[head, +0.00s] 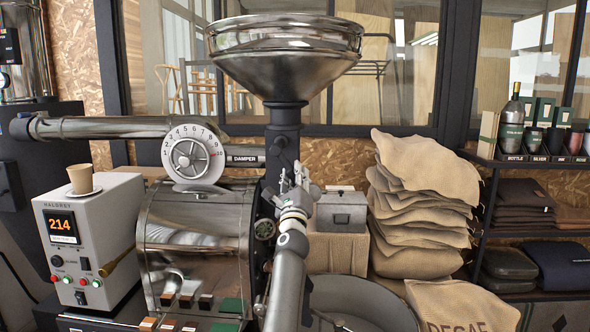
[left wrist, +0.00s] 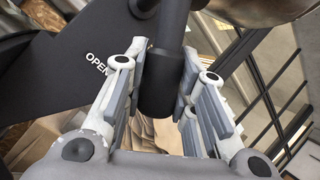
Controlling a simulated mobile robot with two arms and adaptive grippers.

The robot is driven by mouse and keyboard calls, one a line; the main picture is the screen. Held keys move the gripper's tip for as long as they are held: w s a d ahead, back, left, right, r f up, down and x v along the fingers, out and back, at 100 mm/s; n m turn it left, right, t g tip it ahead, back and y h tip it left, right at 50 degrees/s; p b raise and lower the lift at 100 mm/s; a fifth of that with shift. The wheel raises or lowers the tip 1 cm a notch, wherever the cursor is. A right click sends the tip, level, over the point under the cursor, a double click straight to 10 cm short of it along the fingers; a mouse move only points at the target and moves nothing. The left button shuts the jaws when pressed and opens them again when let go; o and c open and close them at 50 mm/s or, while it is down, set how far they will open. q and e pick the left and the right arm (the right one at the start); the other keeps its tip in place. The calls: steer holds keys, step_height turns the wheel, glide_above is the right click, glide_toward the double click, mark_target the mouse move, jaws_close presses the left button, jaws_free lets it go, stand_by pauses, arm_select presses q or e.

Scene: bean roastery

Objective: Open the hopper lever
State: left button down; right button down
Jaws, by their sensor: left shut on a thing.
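The steel hopper (head: 286,62) stands on top of the roaster, with a dark neck below it. My left gripper (head: 290,182) is raised in front of this neck and hides part of it. In the left wrist view the hopper lever's dark round grip (left wrist: 157,92) lies between the fingers of the left gripper (left wrist: 167,85), which is shut on it. The lever's thin rod runs up from the grip. A dark plate (left wrist: 60,60) with the word OPEN is to the left of the grip. The right gripper is not in view.
The roaster drum (head: 190,235) and the damper dial (head: 193,154) are to the left of my arm. A control box (head: 85,240) with a cup (head: 80,179) stands further left. Stacked sacks (head: 420,225) and a shelf (head: 488,200) are to the right.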

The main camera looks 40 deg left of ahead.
arm_select(q)
steer(key=shift+s+a+f+m+h+p, duration=0.2)
steer(key=shift+a+m+h+p, duration=0.2)
steer(key=shift+m, duration=0.5)
steer(key=shift+t, duration=0.3)
steer(key=shift+m, duration=0.3)
steer(key=c, duration=1.2)
jaws_free()
steer(key=shift+f, duration=0.1)
steer(key=shift+o, duration=0.2)
steer(key=shift+s+d+f, duration=0.1)
steer(key=shift+s+f, duration=0.15)
steer(key=shift+s, duration=0.2)
steer(key=v, duration=1.1)
